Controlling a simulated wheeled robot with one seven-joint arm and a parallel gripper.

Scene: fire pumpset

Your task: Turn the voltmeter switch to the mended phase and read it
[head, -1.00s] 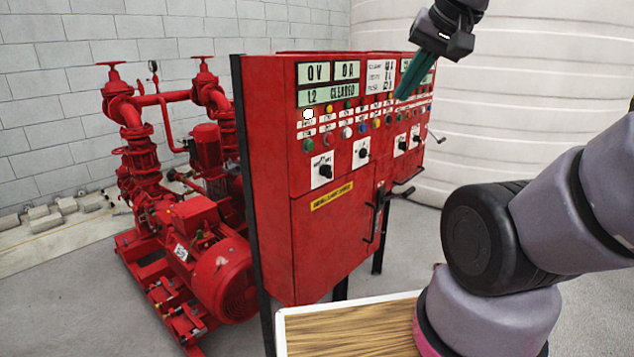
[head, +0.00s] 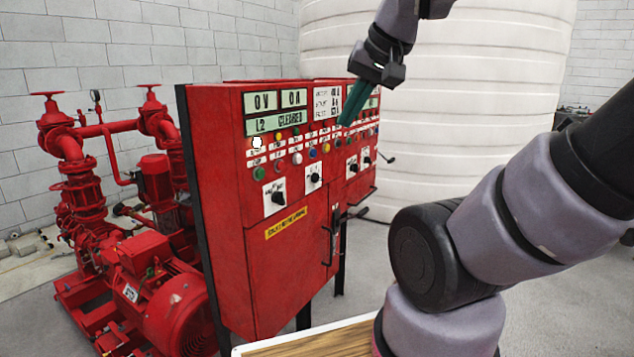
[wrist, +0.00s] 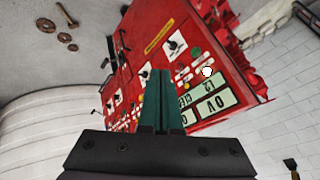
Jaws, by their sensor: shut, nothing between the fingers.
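The red control panel (head: 225,160) stands left of centre in the head view, with several black rotary switches on white plates: one at the left (head: 274,195), one in the middle (head: 313,176) and a pair farther right (head: 352,166). I cannot read their labels. The volt display (head: 260,101) reads 0 V, the amp display (head: 293,97) reads 0 A, and the display below (head: 276,122) reads L2 CLEARED. My gripper (head: 345,120) is shut and empty, green fingers pointing down before the panel's upper right part. In the wrist view the fingers (wrist: 154,75) cover part of the upside-down panel.
A white round lamp (head: 257,142) is bright on the panel's left. Red pumps and pipes (head: 140,265) stand left of the panel. A large white tank (head: 450,110) is behind it. A wood-topped surface (head: 310,340) lies at the bottom, close to my arm.

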